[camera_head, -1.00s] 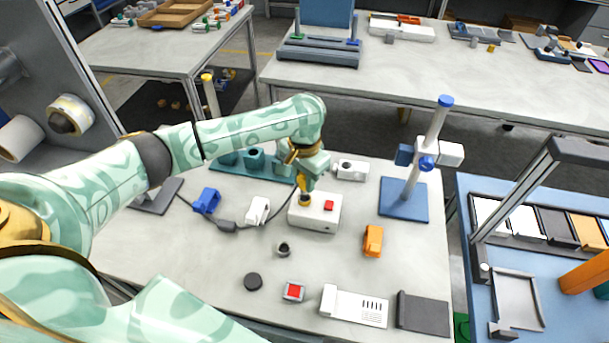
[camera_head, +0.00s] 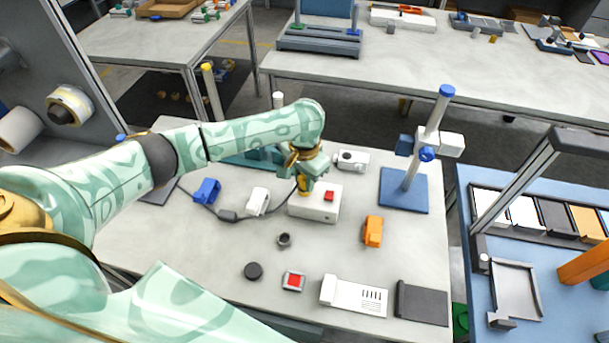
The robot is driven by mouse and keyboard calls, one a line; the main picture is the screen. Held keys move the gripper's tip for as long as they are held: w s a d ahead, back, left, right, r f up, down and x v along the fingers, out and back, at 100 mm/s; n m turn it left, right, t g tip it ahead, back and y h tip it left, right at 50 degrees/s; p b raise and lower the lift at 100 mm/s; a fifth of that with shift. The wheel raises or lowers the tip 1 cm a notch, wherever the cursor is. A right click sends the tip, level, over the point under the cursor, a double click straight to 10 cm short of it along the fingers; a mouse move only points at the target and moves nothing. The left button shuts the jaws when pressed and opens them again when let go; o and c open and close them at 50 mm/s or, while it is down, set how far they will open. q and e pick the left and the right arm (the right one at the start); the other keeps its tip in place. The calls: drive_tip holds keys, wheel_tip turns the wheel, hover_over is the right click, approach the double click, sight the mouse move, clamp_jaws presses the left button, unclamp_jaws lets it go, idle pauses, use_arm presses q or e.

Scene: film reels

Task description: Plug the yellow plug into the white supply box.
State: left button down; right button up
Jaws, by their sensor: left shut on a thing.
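The white supply box (camera_head: 316,209) stands near the middle of the table, with a red button on top. My left gripper (camera_head: 305,181) is over the back left part of the box and shut on the yellow plug (camera_head: 304,188). Only a small part of the plug shows below the fingers, at the box's top left. The fingers hide the rest, so I cannot tell how deep it sits in the box. A dark cable runs from the plug area towards the left. My right gripper is not in view.
A white block (camera_head: 257,201) and a blue clamp-like piece (camera_head: 207,191) lie left of the box. An orange block (camera_head: 373,231) lies to its right. A blue-based stand (camera_head: 404,190) rises at the back right.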

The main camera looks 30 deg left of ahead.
use_arm(q)
drive_tip(key=c, duration=1.2)
unclamp_jaws()
drive_tip(key=shift+s+f, duration=0.1)
drive_tip(key=shift+f, duration=0.05)
drive_tip(key=shift+c, duration=0.2)
drive_tip(key=shift+o, duration=0.7)
wheel_tip(320, 180, up, 16)
drive_tip(key=p, duration=0.7)
